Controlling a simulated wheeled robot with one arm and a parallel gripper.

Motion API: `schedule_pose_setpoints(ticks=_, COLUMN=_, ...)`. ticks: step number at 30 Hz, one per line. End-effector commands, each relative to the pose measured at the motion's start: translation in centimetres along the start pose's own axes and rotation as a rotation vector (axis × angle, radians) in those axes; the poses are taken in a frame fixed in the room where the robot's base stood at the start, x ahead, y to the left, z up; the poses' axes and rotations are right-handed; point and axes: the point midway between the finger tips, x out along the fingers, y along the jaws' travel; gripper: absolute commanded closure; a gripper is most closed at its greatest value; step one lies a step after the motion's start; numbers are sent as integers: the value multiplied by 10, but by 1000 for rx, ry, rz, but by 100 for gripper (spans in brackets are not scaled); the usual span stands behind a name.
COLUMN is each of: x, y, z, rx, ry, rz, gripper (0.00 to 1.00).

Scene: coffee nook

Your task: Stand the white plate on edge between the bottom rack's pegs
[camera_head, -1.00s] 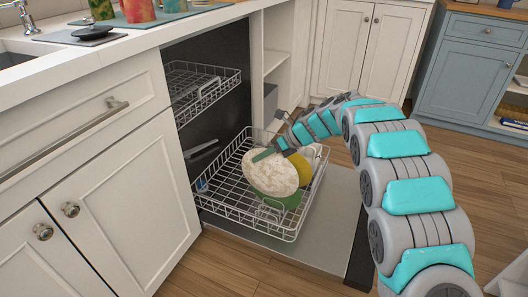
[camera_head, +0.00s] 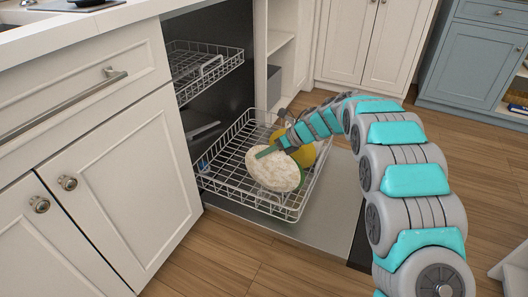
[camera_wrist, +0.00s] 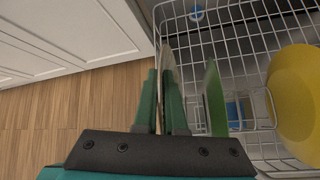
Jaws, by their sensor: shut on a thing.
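The white plate (camera_head: 272,171), mottled with cream, is held tilted over the front part of the bottom rack (camera_head: 237,197). My gripper (camera_head: 267,152) is shut on its upper edge. In the wrist view the plate (camera_wrist: 167,62) shows nearly edge-on between the fingers of my gripper (camera_wrist: 163,85). A green plate (camera_wrist: 215,100) stands close to its right there, apart from it. A yellow plate (camera_wrist: 296,105) is further right. In the head view the white plate hides most of the green one. The pegs under it are hidden, and I cannot tell whether it touches the rack.
The upper rack (camera_head: 205,70) sits above, inside the dishwasher. The open door (camera_head: 325,215) lies flat under the bottom rack. A white cabinet (camera_head: 95,190) stands close on the left. The rack's left part looks mostly empty. Wooden floor (camera_head: 450,150) is clear on the right.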

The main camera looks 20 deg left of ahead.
Motion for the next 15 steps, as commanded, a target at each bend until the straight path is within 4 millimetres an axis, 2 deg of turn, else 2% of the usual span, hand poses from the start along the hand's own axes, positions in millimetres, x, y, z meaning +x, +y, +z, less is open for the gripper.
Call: schedule_pose_setpoints(ticks=15, x=28, y=-14, z=-27, rx=-2, ry=0, rz=0, gripper=100)
